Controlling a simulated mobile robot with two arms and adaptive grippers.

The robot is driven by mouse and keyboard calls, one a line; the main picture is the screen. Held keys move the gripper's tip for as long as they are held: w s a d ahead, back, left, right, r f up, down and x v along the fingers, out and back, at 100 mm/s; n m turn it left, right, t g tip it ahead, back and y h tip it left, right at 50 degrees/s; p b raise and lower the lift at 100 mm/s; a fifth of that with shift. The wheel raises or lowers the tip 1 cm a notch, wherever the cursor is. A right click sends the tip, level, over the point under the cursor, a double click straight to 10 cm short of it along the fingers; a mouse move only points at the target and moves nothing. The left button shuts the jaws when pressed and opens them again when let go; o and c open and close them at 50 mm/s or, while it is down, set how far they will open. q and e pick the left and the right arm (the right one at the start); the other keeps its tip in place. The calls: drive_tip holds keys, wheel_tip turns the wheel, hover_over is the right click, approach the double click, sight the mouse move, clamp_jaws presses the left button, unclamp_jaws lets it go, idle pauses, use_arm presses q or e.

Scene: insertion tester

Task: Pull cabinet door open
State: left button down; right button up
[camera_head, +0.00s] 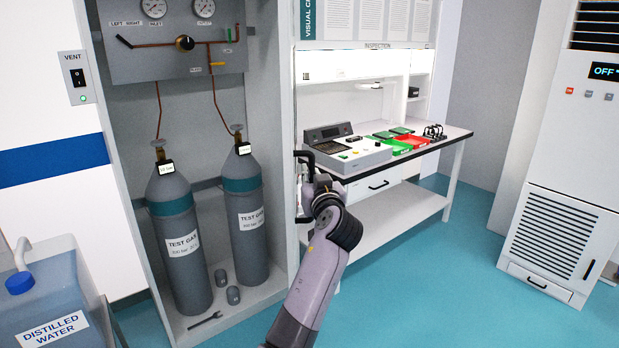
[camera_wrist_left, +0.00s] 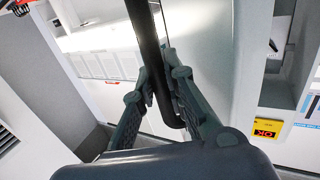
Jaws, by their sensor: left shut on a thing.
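The tall grey cabinet (camera_head: 230,300) stands open in the head view, with its inside showing. A pale door panel (camera_head: 287,110) stands out at its right edge, seen nearly edge-on. A black bar handle (camera_head: 303,153) sits on the panel's right side. My left gripper (camera_head: 308,175) is at this handle, mostly hidden behind its own wrist. In the left wrist view, the dark handle bar (camera_wrist_left: 149,45) runs between the two fingers of my left gripper (camera_wrist_left: 160,85), which is shut on it. My right gripper is not in view.
Two gas cylinders (camera_head: 183,235) stand inside the cabinet under a gauge panel (camera_head: 170,55). An inspection bench (camera_head: 415,155) with instruments and trays is close behind the handle. A blue water container (camera_head: 45,290) is at lower left. A white unit (camera_head: 570,150) stands right; the floor before it is clear.

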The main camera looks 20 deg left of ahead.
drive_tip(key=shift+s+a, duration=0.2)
use_arm(q)
drive_tip(key=c, duration=1.8)
unclamp_jaws()
drive_tip(key=shift+o, duration=1)
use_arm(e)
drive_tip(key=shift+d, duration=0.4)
